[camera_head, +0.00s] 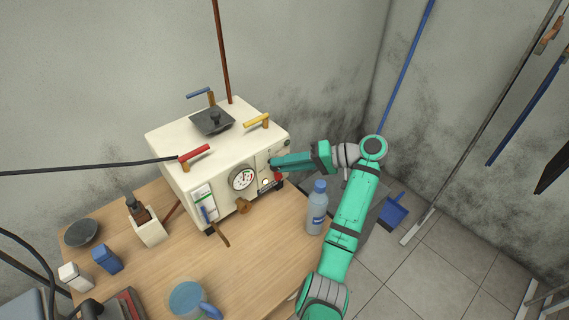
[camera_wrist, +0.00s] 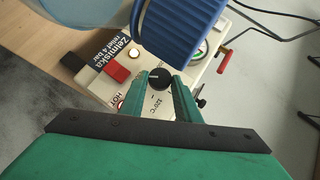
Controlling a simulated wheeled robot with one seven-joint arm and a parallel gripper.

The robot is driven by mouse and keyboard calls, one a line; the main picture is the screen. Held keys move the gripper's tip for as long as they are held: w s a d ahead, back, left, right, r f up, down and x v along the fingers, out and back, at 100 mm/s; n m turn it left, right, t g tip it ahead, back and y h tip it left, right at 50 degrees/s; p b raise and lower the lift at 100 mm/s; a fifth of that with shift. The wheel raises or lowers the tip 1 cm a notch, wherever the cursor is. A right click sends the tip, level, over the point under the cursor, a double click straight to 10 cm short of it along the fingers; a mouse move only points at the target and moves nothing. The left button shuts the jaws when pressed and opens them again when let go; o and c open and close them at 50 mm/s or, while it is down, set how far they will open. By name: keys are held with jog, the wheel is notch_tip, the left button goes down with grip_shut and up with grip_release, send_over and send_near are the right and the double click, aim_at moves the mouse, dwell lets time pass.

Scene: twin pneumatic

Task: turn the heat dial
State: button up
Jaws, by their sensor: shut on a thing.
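The heat dial (camera_wrist: 158,78) is a small round black knob with a light pointer mark on the front panel of a cream machine (camera_head: 172,142). In the head view my gripper (camera_head: 274,164) covers the dial.
A water bottle (camera_head: 316,212) with a blue cap (camera_wrist: 182,28) stands close to my arm and fills the top of the wrist view. The machine also has a gauge (camera_head: 242,179), a red switch (camera_wrist: 114,71) and a red handle (camera_head: 194,155). Small objects stand on the table's left.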

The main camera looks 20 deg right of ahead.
jog(key=shift+f+m+t+y, duration=0.25)
jog(key=shift+m+y, duration=0.6)
jog(key=shift+f+m+t+y, duration=0.25)
jog(key=shift+m+t+y, duration=0.05)
jog(key=shift+m+y, duration=0.5)
jog(key=shift+f+m+t+y, duration=0.25)
jog(key=shift+m+y, duration=0.6)
jog(key=shift+f+m+t+y, duration=0.1)
jog(key=shift+m+t+y, duration=0.2)
jog(key=shift+m, duration=0.1)
jog(key=shift+m+t, duration=0.3)
jog(key=shift+m, duration=0.1)
jog(key=shift+w+a, duration=0.1)
dwell(0.3)
dwell(0.8)
jog(key=o, duration=1)
